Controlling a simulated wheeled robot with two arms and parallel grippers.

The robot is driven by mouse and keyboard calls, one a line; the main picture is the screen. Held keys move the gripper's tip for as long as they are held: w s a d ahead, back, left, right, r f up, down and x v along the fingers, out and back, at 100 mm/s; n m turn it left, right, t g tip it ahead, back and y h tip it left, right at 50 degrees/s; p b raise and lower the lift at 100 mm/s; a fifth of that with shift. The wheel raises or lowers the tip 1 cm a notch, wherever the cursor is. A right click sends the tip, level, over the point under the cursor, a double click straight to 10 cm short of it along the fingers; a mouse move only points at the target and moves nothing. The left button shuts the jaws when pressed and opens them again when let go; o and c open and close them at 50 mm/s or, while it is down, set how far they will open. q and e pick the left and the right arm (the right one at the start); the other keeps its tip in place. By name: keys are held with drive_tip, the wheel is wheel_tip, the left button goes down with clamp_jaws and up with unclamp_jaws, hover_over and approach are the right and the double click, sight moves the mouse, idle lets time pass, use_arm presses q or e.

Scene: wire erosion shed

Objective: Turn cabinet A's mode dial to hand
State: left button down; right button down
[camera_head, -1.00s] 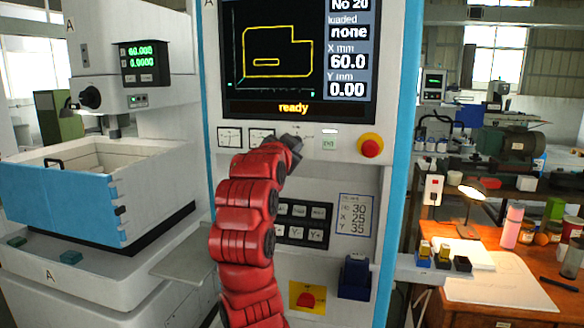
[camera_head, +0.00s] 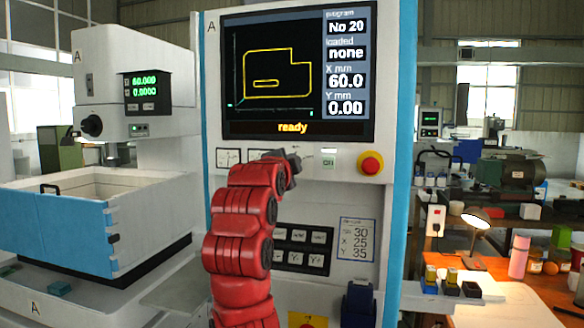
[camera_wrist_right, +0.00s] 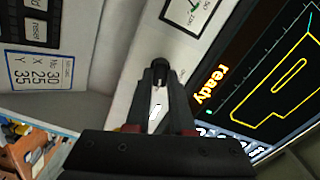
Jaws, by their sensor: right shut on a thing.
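Cabinet A (camera_head: 199,110) stands in the middle of the head view, white with blue edges and marked A. Its screen (camera_head: 270,80) reads No 20, loaded none, X 60.0, Y 0.00 and "ready". My red right arm reaches up to the strip below the screen, and my right gripper (camera_head: 294,162) hides the mode dial there. In the right wrist view my right gripper (camera_wrist_right: 160,82) is shut on the dark round mode dial (camera_wrist_right: 159,66) at its fingertips. The dial's pointer and position marks cannot be made out. My left gripper is out of view.
A red button on a yellow ring (camera_head: 371,164) and a green-marked button (camera_head: 328,161) sit right of my gripper. Two gauges are to its left. A keypad (camera_head: 305,249) is below. A white machine with a blue-fronted tank (camera_head: 75,235) stands left, a wooden bench (camera_head: 550,298) right.

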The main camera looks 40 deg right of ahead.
idle(0.4)
drive_tip(key=c, duration=0.8)
unclamp_jaws()
drive_tip(key=b+v, duration=0.1)
drive_tip(key=v, duration=1.6)
drive_tip(key=shift+s+a, duration=0.1)
drive_tip(key=shift+s, duration=0.15)
